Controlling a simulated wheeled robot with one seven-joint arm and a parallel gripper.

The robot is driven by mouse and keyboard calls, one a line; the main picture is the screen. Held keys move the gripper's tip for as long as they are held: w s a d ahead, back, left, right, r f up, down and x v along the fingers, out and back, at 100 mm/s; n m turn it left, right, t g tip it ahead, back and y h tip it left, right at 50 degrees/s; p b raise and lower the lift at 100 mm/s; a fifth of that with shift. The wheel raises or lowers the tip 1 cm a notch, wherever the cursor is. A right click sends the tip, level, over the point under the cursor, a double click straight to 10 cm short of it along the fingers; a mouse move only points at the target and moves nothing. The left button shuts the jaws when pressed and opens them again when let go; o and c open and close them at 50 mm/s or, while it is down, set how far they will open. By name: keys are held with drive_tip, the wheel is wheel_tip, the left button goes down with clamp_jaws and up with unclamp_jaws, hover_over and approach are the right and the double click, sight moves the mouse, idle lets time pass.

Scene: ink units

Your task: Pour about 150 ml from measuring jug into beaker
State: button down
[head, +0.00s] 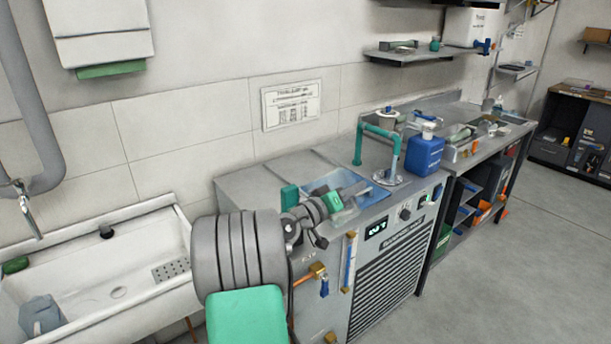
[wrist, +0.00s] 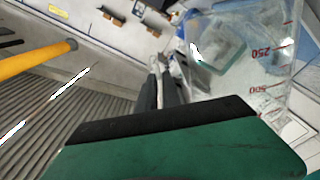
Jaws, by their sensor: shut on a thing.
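A clear vessel with red marks (wrist: 272,72) reading 250 and 500 fills the upper right of the wrist view; I take it for the measuring jug. My gripper (wrist: 161,82) has its dark fingers close together on a thin pale part beside it, which looks like the jug's handle. In the head view my gripper (head: 335,201) is over the grey bench unit, and its fingertips are hard to make out. A clear shape lies around it there, but jug and bath cannot be told apart. I cannot pick out the beaker for sure, nor the liquid level.
The grey unit (head: 375,275) has a blue-tinted clear basin (head: 376,192) on top. A green pipe (head: 381,133) and a blue bottle (head: 424,152) stand behind and right of my gripper. A white sink (head: 130,262) is at left. Floor at right is clear.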

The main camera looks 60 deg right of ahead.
sight(346, 173)
drive_tip(key=r+p, duration=0.1)
drive_tip(key=r+n+p, duration=0.1)
drive_tip(key=p, duration=0.1)
drive_tip(key=w+r+p, duration=0.1)
drive_tip(key=shift+w+d+r+n, duration=0.1)
drive_tip(key=shift+d+r+n, duration=0.15)
drive_tip(key=shift+n, duration=0.15)
drive_tip(key=shift+w+f+p, duration=0.15)
drive_tip(key=shift+f+p, duration=0.05)
drive_tip(key=shift+p, duration=0.1)
drive_tip(key=shift+w+d+r+n+p, duration=0.1)
drive_tip(key=shift+w+d+n+p, duration=0.1)
drive_tip(key=shift+w+n+p, duration=0.4)
drive_tip(key=shift+s+r+n+p, duration=0.1)
drive_tip(key=shift+n+p, duration=0.2)
drive_tip(key=shift+p, duration=0.15)
drive_tip(key=shift+w+d+r+n+p, duration=0.2)
drive_tip(key=shift+w+r+n+p, duration=0.3)
drive_tip(key=shift+p, duration=0.5)
drive_tip(key=shift+w+d+r+n+p, duration=0.2)
drive_tip(key=shift+w+r+n+p, duration=0.2)
drive_tip(key=shift+p, duration=0.55)
